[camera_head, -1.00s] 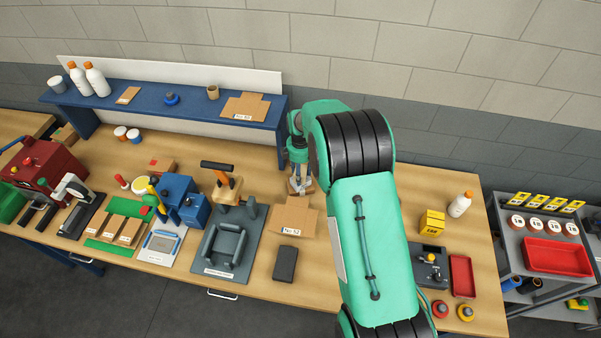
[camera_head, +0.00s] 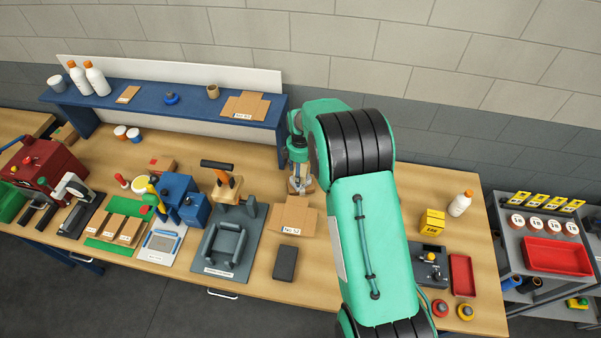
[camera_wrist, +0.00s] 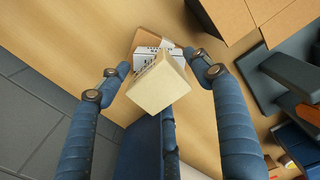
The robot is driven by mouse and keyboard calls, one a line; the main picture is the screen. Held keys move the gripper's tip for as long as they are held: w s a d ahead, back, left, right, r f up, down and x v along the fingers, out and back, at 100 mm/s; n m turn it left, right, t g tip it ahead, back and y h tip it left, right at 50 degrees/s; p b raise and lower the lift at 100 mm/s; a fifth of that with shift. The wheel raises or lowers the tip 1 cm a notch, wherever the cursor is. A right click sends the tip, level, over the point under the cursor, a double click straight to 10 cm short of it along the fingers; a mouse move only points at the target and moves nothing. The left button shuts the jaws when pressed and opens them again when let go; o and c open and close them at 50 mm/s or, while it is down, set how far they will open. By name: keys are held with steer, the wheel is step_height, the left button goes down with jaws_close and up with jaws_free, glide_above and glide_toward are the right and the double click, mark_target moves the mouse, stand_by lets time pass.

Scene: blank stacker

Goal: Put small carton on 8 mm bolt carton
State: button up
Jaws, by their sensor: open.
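My gripper (camera_head: 299,172) is low over the back of the workbench, left of my forearm. In the wrist view my gripper (camera_wrist: 160,65) is open, with one blue finger on each side of a small plain tan carton (camera_wrist: 161,88). A gap shows at the left finger; the right finger is close to the carton. The small carton overlaps a brown carton with a white printed label (camera_wrist: 149,52) and appears to sit on it, turned at an angle. I cannot read that label, and the contact between them is hidden. In the head view both cartons are mostly hidden by my gripper.
Folded cardboard (camera_head: 294,218) lies just in front of my gripper. The blue shelf (camera_head: 190,108) is behind. Bare wood (camera_head: 330,284) shows at the front.

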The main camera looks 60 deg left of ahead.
step_height(320, 180, up, 12)
steer(key=b, duration=0.2)
stand_by(0.6)
stand_by(0.5)
stand_by(0.4)
